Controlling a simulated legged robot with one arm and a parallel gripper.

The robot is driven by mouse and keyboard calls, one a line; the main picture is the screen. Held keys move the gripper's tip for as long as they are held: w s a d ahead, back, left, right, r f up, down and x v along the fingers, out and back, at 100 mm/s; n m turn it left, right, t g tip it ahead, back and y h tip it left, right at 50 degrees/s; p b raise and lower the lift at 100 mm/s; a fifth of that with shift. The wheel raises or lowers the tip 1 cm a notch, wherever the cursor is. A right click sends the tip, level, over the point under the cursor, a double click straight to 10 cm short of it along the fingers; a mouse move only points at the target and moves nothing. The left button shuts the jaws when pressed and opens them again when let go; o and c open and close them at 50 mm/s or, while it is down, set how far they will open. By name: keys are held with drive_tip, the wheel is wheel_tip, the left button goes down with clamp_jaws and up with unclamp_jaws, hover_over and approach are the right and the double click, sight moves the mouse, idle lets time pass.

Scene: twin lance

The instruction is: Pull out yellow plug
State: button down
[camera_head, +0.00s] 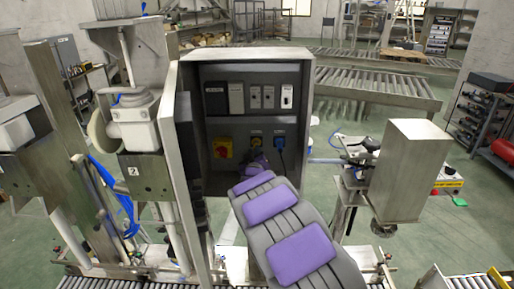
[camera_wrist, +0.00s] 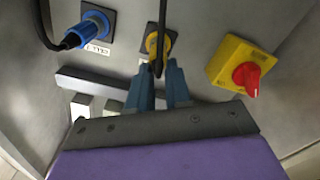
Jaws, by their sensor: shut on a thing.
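The yellow plug (camera_wrist: 152,43) is at the black middle socket plate on the panel of the open grey cabinet (camera_head: 299,55). Its yellow also shows small in the head view (camera_head: 256,139), just above my gripper (camera_head: 257,158). In the wrist view, the blue-grey fingers of my gripper (camera_wrist: 162,80) are closed around the plug's near end. A black cable passes in front of the plug and partly hides it. I cannot tell how deep the plug sits in its socket.
A blue plug (camera_wrist: 91,27) with a black cable sits close beside the yellow one; it also shows in the head view (camera_head: 279,142). A red rotary switch on a yellow box (camera_wrist: 240,68) is on the other side. The open cabinet door (camera_head: 172,120) stands left of my arm.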

drive_tip(key=r, duration=0.3)
drive_tip(key=shift+w+a+t, duration=0.15)
drive_tip(key=shift+w+t, duration=0.05)
drive_tip(key=shift+t, duration=0.2)
drive_tip(key=shift+a, duration=0.1)
drive_tip(key=shift+s+f, duration=0.1)
drive_tip(key=shift+f, duration=0.25)
idle(0.4)
drive_tip(key=shift+f, duration=0.1)
drive_tip(key=shift+g, duration=0.4)
drive_tip(key=s+f, duration=0.1)
drive_tip(key=s+d+f+b, duration=0.1)
drive_tip(key=shift+s+f, duration=0.35)
drive_tip(key=shift+f, duration=0.05)
